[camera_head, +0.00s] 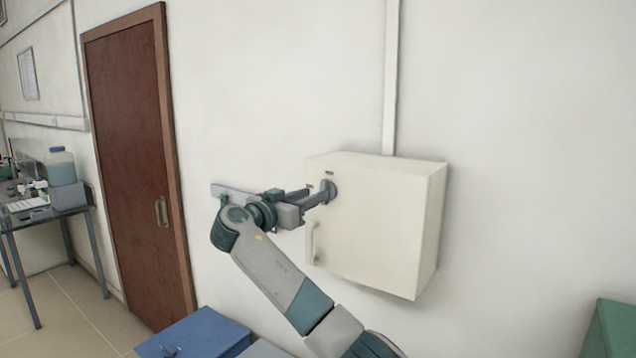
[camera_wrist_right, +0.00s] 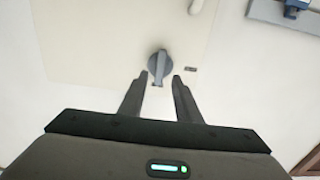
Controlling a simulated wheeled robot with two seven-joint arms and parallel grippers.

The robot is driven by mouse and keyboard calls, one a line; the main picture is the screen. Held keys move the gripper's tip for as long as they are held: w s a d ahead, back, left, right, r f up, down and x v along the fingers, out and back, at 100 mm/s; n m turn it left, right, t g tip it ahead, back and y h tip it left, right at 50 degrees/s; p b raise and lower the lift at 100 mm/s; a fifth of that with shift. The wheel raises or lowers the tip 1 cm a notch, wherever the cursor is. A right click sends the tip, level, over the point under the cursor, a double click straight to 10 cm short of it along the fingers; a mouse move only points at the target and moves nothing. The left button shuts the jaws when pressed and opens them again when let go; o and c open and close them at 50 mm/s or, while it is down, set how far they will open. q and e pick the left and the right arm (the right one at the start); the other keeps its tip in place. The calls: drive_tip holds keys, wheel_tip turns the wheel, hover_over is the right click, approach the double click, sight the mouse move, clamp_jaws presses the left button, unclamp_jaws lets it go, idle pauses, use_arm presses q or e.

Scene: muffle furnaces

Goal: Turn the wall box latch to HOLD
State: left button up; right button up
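The cream wall box (camera_head: 385,222) hangs on the white wall and its door is shut. Its latch is a dark grey round knob with a raised grip bar, near the door's upper edge; the wrist view shows the latch (camera_wrist_right: 160,65) with its bar running up and down the picture. My right gripper (camera_head: 322,192) is at the latch. In the wrist view the right gripper (camera_wrist_right: 160,77) is open, its two fingertips on either side of the bar's near end, with gaps visible. Whether they touch the knob's face cannot be told. My left gripper is out of view.
The box's pale door handle (camera_head: 314,243) is below the latch. A grey wall rail (camera_head: 230,192) is behind my right wrist. A blue cabinet (camera_head: 195,335) stands low in front, and a green object (camera_head: 612,328) at lower right. Small labels near the latch are unreadable.

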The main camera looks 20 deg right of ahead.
drive_tip(key=shift+p+x, duration=0.85)
drive_tip(key=shift+x, duration=1.2)
clamp_jaws()
